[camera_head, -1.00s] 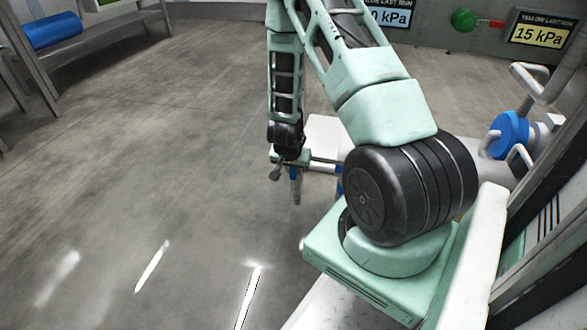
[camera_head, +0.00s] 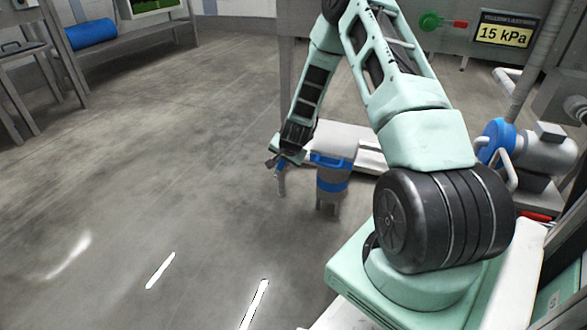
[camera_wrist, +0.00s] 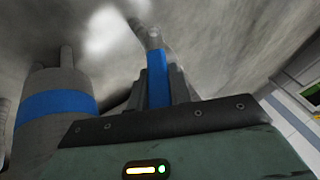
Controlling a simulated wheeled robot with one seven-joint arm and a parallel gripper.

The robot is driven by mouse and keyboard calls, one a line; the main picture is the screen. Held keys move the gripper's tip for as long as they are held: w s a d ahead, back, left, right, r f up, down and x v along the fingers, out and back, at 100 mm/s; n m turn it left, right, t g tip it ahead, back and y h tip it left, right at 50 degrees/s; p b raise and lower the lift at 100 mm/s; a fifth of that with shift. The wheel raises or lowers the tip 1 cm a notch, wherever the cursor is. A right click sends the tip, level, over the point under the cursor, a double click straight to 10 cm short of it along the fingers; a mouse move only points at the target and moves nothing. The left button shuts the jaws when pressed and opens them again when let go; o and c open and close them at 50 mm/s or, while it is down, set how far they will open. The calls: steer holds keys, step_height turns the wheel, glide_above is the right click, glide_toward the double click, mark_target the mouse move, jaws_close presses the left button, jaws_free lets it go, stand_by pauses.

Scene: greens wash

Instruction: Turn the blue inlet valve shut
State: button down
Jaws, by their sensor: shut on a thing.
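My gripper (camera_head: 280,160) is low over the floor at the end of the outstretched arm. It is shut on a slim blue-and-grey piece (camera_head: 281,180), which points down. In the wrist view the blue part of this piece (camera_wrist: 157,78) sits between the dark fingers, with a grey bent end beyond. I cannot tell whether this piece is part of a valve. A grey canister with a blue band and blue top handle (camera_head: 332,182) stands just right of my gripper. A blue round part (camera_head: 496,140) is on a grey pump at the right; no blue inlet valve is clearly identifiable.
A green knob with a red bar (camera_head: 430,21) is on the back panel beside a "15 kPa" sign (camera_head: 505,34). A pale low platform (camera_head: 345,137) is behind the canister. A bench with a blue roll (camera_head: 91,33) stands far left. The floor at left is clear.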

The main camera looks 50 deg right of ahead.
steer(key=shift+a+f, duration=0.1)
steer(key=c, duration=1.3)
jaws_free()
step_height(320, 180, up, 10)
steer(key=p, duration=0.7)
